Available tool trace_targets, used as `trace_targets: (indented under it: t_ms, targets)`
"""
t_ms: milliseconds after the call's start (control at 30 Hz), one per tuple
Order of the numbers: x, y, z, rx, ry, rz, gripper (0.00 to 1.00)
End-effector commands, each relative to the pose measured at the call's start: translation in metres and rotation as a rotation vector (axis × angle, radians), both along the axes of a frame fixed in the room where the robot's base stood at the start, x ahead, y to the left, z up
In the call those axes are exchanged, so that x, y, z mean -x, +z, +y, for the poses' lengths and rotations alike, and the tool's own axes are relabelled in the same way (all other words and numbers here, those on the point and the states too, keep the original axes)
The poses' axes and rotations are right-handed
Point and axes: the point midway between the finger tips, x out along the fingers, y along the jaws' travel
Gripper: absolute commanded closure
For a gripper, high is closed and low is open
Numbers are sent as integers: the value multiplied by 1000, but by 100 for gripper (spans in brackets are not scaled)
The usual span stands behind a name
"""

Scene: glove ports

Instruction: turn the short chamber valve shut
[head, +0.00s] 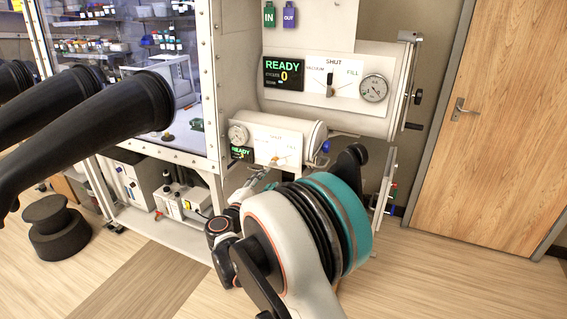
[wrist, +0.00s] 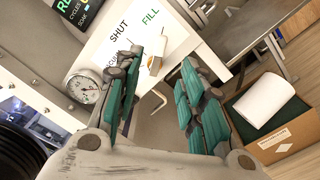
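The short chamber (head: 312,133) is the smaller, lower cylinder at the front of the glove box. Its white valve panel (head: 284,141) carries the word SHUT at the top and FILL at the right, also readable in the wrist view (wrist: 150,18). The valve handle, with a pale tan grip (wrist: 155,65), stands out from this panel. My gripper (wrist: 162,60) is open in front of the panel, with the grip between its fingertips and a gap to the right finger. Contact with the left finger is unclear. In the head view my gripper (head: 268,170) is small, and the handle's exact pointing is unclear.
The larger chamber (head: 398,75) above has its own valve panel and gauge. The small round gauge (wrist: 84,88) sits left of the short valve. Black glove sleeves (head: 80,115) stick out at left. An open cardboard box (wrist: 262,118) holds a white roll. Floor is clear towards the wooden door (head: 510,110).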

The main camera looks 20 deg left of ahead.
Motion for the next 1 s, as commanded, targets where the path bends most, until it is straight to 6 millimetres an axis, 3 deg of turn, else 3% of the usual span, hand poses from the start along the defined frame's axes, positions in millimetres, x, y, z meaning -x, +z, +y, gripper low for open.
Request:
trace_targets:
  t_ms: [600, 800, 1000]
  targets:
    - [-110, -2, -11, -3, -4, 2, 63]
    - [-127, -1, -11, -4, -1, 2, 63]
    - [-131, 0, -12, -4, -1, 2, 63]
